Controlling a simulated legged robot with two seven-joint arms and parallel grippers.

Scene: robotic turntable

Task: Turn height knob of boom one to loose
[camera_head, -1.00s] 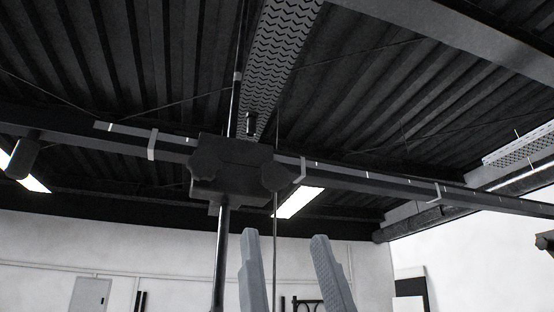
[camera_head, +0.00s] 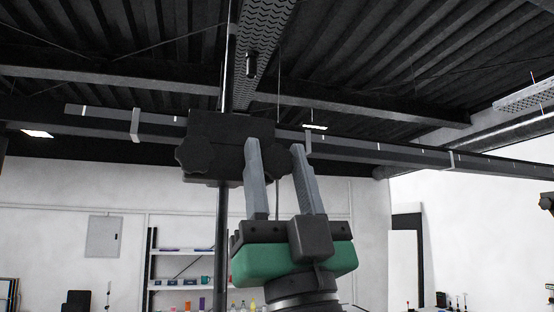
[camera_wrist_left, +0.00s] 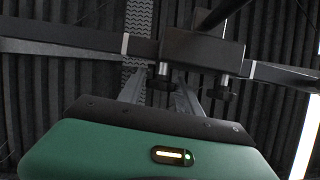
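The boom's black clamp block (camera_head: 232,130) sits where the upright pole (camera_head: 221,230) meets the long horizontal boom (camera_head: 400,153). One dark lobed knob (camera_head: 194,156) is on its left side, clear of the gripper. A second dark knob (camera_head: 281,160) on its right side shows between the fingers of my left gripper (camera_head: 275,146). The gripper is open, fingers pointing up. In the left wrist view a knob (camera_wrist_left: 162,74) also lies between the open fingers, below the block (camera_wrist_left: 202,50). Contact cannot be told. Which knob sets height is not marked. My right gripper is not in view.
A perforated tray (camera_head: 262,45) and thin cables hang from the dark ribbed ceiling near the block. Shelves (camera_head: 180,252) with small objects and a grey wall box (camera_head: 103,236) stand behind. The space right of the gripper looks open.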

